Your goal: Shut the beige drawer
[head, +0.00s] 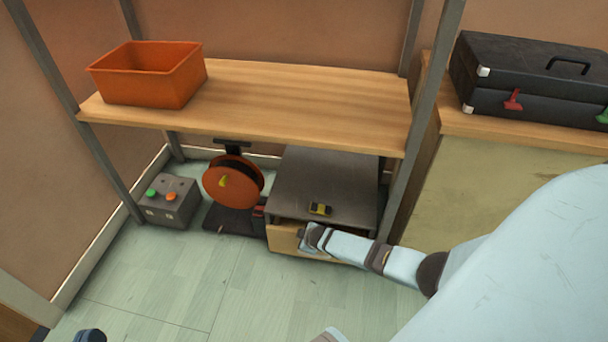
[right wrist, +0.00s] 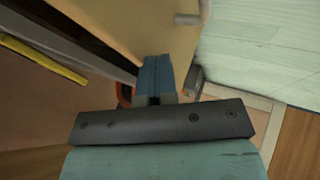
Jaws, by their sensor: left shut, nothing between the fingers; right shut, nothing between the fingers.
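The beige drawer (head: 284,240) is low in the dark grey cabinet (head: 325,178) under the shelf, and its front stands out a little from the cabinet. My right arm comes in from the right and ends at the drawer front, covering part of it; its fingertips cannot be made out there. In the right wrist view my right gripper (right wrist: 155,65) is shut and empty, close to a beige surface (right wrist: 135,25) that looks like the drawer front; contact cannot be told. My left gripper (head: 90,335) shows only its dark tip at the bottom left edge, shut and empty, far from the drawer.
A small yellow and black object (head: 320,208) lies on the cabinet. An orange reel (head: 232,182) and a grey button box (head: 172,203) stand left of it. The wooden shelf (head: 300,95) above holds an orange bin (head: 150,80). Floor in front is clear.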

